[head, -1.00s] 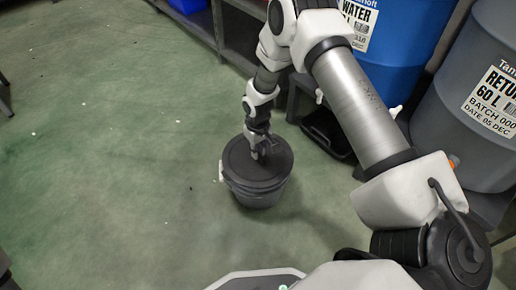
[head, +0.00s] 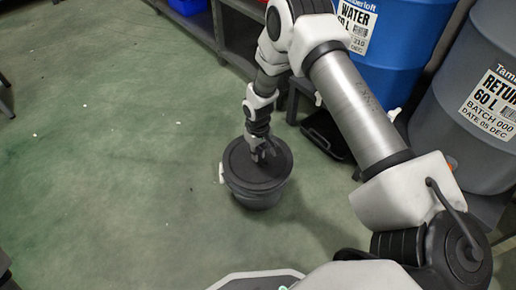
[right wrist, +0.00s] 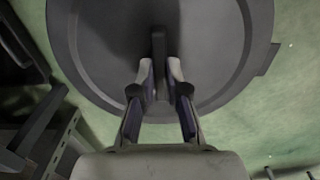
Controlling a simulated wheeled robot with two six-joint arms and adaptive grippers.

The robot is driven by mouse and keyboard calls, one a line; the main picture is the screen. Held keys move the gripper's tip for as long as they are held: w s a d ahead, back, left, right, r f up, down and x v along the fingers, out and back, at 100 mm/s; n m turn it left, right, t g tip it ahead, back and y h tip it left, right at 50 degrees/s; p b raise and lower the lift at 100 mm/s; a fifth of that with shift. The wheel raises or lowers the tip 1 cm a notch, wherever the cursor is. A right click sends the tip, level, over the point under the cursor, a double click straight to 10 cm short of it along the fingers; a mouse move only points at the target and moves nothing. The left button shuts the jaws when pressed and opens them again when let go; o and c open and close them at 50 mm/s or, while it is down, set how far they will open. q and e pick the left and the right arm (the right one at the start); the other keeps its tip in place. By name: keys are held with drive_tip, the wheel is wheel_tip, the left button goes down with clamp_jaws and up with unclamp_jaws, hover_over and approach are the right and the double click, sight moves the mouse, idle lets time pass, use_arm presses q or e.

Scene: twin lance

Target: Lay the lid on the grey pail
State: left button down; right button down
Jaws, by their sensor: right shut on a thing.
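The grey pail (head: 257,197) stands upright on the green floor. The dark grey round lid (head: 243,167) lies over its mouth and looks about level; I cannot tell whether it is fully seated all round. My right gripper (head: 263,155) reaches down from above onto the lid. In the right wrist view the lid (right wrist: 95,60) fills the upper part, and my right gripper (right wrist: 160,85) is shut on the upright handle (right wrist: 158,45) at its middle. My left gripper is not in view.
A blue water drum (head: 395,65) and a grey drum (head: 455,130) stand on a low shelf at the right. A black tray (head: 325,135) lies near the pail, below the drums. The floor left of the pail is open.

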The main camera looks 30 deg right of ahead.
drive_tip(key=shift+f+p, duration=0.3)
drive_tip(key=shift+f, duration=0.4)
idle(1.5)
drive_tip(key=c, duration=1.1)
unclamp_jaws()
drive_tip(key=shift+o, duration=0.4)
drive_tip(key=o, duration=0.4)
